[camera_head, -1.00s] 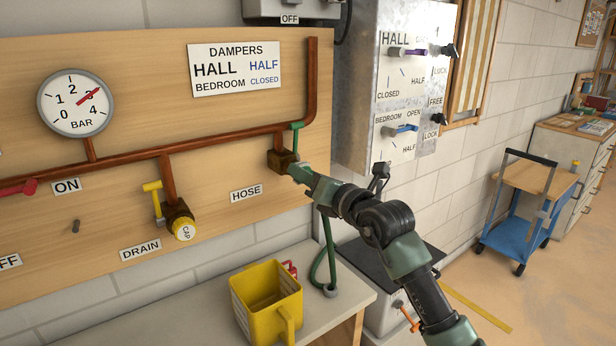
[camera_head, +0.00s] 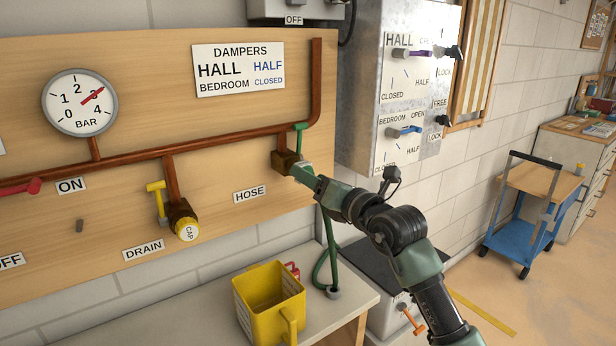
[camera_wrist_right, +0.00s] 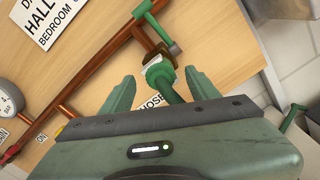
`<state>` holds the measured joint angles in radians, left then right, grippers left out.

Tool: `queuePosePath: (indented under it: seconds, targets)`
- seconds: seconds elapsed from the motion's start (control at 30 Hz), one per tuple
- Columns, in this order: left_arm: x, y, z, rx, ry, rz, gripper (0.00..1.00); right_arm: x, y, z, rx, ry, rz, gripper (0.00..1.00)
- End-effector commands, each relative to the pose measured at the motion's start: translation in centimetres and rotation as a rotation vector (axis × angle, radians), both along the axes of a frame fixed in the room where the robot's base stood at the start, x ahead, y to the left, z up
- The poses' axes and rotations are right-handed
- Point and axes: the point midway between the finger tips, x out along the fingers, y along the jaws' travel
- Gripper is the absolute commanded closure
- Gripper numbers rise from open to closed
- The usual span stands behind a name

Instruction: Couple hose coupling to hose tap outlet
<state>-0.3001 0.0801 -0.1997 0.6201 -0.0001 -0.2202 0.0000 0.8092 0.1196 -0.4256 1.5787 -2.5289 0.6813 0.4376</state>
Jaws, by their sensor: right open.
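The hose tap (camera_head: 286,160) is a brown brass body on the copper pipe, with a green lever (camera_head: 299,138) above it. In the wrist view, the tap body (camera_wrist_right: 160,60) has the green hose coupling (camera_wrist_right: 158,73) right at its outlet, seemingly in line and touching; how far it is seated cannot be told. My right gripper (camera_head: 302,174) is at the tap in the head view. In the wrist view, the right gripper (camera_wrist_right: 160,92) is open, its fingers on either side of the coupling with gaps. The green hose (camera_head: 329,245) hangs below to the bench. My left gripper is out of view.
A yellow jug (camera_head: 268,300) stands on the bench (camera_head: 190,325) below. The capped drain tap (camera_head: 183,220) and pressure gauge (camera_head: 80,103) are to the left on the board. A metal damper cabinet (camera_head: 400,90) stands close on the right.

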Motion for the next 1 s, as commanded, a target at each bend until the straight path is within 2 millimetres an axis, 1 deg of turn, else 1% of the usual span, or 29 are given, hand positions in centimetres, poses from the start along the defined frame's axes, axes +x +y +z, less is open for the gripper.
queuePosePath:
  seconds: [0.03,0.2,0.37,0.5,1.0]
  targets:
    - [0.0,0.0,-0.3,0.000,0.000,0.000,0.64,-0.7,-0.7,-0.2,0.001,-0.001,-0.002,0.40]
    - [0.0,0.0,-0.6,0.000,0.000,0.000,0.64,-2.9,-2.2,-0.2,0.000,-0.002,-0.002,0.40]
    - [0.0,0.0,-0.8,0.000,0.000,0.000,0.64,-4.1,-3.0,-0.1,0.000,-0.002,-0.001,0.40]
    - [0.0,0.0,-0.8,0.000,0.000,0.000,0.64,-4.3,-3.2,-0.1,0.000,0.000,-0.001,0.40]
    - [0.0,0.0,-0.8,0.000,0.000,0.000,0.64,-4.3,-3.2,0.0,0.000,0.000,-0.001,0.40]
